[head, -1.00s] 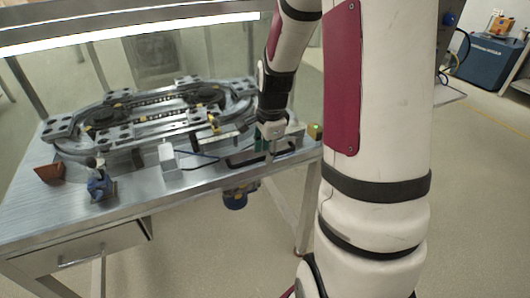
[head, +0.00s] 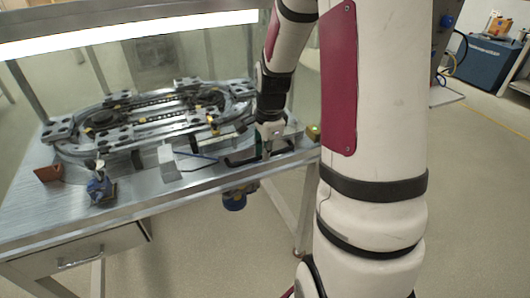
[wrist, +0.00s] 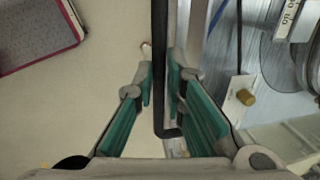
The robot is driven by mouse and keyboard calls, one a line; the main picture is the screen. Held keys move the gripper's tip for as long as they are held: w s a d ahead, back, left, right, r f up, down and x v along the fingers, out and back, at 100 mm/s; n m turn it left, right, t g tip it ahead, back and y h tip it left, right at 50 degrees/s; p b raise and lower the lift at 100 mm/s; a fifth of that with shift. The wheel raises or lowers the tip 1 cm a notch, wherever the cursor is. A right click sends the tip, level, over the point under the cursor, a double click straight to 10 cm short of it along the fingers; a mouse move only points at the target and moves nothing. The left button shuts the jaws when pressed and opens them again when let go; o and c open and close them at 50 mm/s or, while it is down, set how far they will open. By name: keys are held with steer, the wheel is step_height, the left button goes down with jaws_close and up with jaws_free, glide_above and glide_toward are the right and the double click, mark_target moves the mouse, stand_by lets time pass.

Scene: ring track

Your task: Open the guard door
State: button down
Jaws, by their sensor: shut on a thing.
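The guard door's black bar handle (wrist: 159,75) runs down the middle of the wrist view and bends to the right at its lower end. My gripper (wrist: 160,70) has one teal-padded finger on each side of the bar and is shut on it. In the head view the handle (head: 240,161) lies along the front right edge of the bench, with my gripper (head: 268,146) over it. The clear door panel itself is hard to make out, so I cannot tell how far it stands open.
An oval ring track (head: 140,122) fills the bench. A blue figure-like object (head: 98,187), a brown block (head: 49,173) and a pale block (head: 169,163) stand near its front. A drawer (head: 80,254) is below. The floor to the right is clear up to a blue cabinet (head: 487,62).

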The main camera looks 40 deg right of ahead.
step_height(320, 180, up, 40)
steer(key=p, duration=1.5)
steer(key=c, duration=1.7)
jaws_free()
steer(key=shift+o, duration=0.2)
step_height(320, 180, up, 12)
steer(key=s, duration=0.2)
steer(key=shift+a, duration=0.3)
steer(key=shift+s+f, duration=0.1)
